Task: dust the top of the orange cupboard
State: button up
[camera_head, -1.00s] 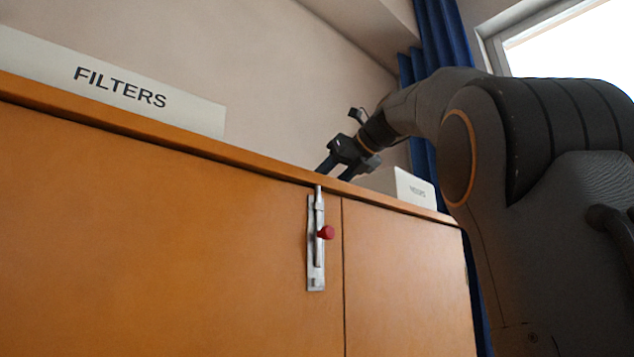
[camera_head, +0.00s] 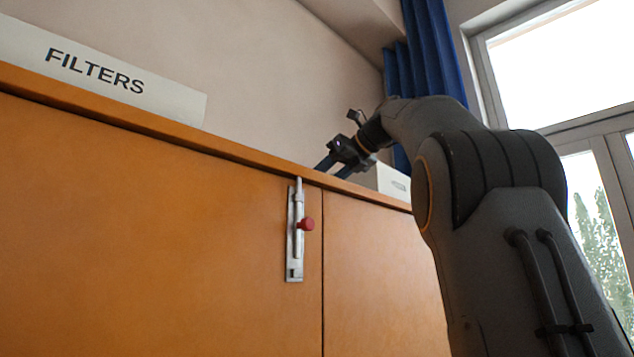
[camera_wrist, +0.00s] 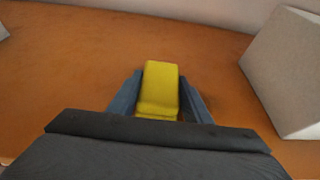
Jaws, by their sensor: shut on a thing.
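The orange cupboard (camera_head: 150,210) fills the left and middle of the head view, seen from below its top edge. In the wrist view its top (camera_wrist: 70,70) is a bare orange-brown surface. My gripper (camera_head: 330,165) reaches over the top edge in the head view. In the wrist view my gripper (camera_wrist: 157,95) is shut on a yellow block-shaped duster (camera_wrist: 160,85), held between both fingers. The duster is over the cupboard top; I cannot tell whether it touches. In the head view the duster is hidden behind the edge.
A white box labelled FILTERS (camera_head: 100,75) stands on the top at left. A smaller pale box (camera_head: 392,183) stands just right of my gripper; a pale box (camera_wrist: 290,75) shows at right in the wrist view. A latch with a red knob (camera_head: 305,224) is on the front.

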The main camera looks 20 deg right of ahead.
jog(key=shift+w+d+r, duration=0.1)
jog(key=shift+w+d, duration=0.2)
jog(key=shift+d, duration=0.5)
jog(key=shift+w+d, duration=0.3)
jog(key=shift+d, duration=0.5)
jog(key=shift+w+d, duration=0.2)
jog(key=shift+d, duration=0.5)
jog(key=shift+w+d, duration=0.25)
jog(key=shift+d, duration=0.4)
jog(key=shift+w+d, duration=0.2)
jog(key=shift+d, duration=0.5)
jog(key=shift+s+a+f+b, duration=0.1)
jog(key=shift+s+a+b, duration=0.35)
jog(key=shift+a, duration=0.65)
jog(key=shift+s+a+f+b, duration=0.15)
jog(key=shift+s+a+b, duration=0.15)
jog(key=shift+a+b, duration=0.55)
jog(key=shift+s+a+f+b, duration=0.1)
jog(key=shift+s+a+b, duration=0.25)
jog(key=shift+a, duration=1)
jog(key=shift+s+a+r+b, duration=0.15)
jog(key=shift+s+a, duration=0.2)
jog(key=shift+a, duration=0.65)
jog(key=shift+s+a+r+b, duration=0.15)
jog(key=shift+s+a, duration=0.25)
jog(key=shift+a, duration=0.55)
jog(key=shift+s+a+b, duration=0.15)
jog(key=shift+s+a, duration=0.2)
jog(key=shift+a, duration=0.65)
